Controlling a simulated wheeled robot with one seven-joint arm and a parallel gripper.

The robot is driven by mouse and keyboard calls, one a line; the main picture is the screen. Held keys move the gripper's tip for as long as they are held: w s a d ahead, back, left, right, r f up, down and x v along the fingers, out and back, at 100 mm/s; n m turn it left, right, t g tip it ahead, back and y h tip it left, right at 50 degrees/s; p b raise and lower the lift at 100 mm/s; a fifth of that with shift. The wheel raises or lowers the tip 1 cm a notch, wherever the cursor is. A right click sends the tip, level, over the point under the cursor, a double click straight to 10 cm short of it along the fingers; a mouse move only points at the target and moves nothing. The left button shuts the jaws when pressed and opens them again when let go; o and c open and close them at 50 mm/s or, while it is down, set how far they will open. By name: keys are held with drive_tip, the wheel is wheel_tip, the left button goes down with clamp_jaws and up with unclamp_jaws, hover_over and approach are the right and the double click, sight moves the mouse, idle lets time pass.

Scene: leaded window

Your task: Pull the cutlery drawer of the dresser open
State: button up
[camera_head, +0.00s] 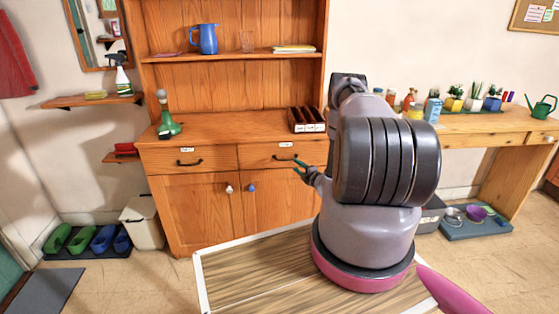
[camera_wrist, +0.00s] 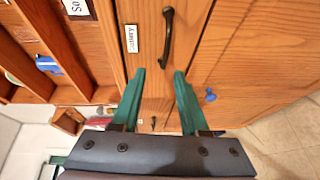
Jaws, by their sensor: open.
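The dresser (camera_head: 210,213) is orange-brown wood with two drawers side by side above two doors. The right drawer (camera_head: 255,156) is shut. In the wrist view its label (camera_wrist: 131,38) reads "Cutlery", and its dark arched handle (camera_wrist: 167,38) lies beyond my fingertips. That handle also shows in the head view (camera_head: 284,158). My gripper (camera_head: 297,165) has green fingers and is open and empty in front of the right drawer. In the wrist view my gripper (camera_wrist: 160,74) points toward the drawer front, apart from the handle. My arm hides the dresser's right side.
The left drawer (camera_head: 218,157) is shut. A white knob (camera_head: 229,189) and a blue knob (camera_head: 251,188) are on the doors below. A dark compartment box (camera_head: 307,127) and a green bottle-like object (camera_head: 168,122) stand on the dresser top. Open floor lies before the dresser.

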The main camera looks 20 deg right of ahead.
drive_tip(key=w, duration=0.3)
drive_tip(key=w+f, duration=0.1)
drive_tip(key=w, duration=0.3)
drive_tip(key=w+a+f, duration=0.1)
drive_tip(key=w, duration=0.2)
drive_tip(key=shift+w, duration=0.2)
clamp_jaws()
idle(1.1)
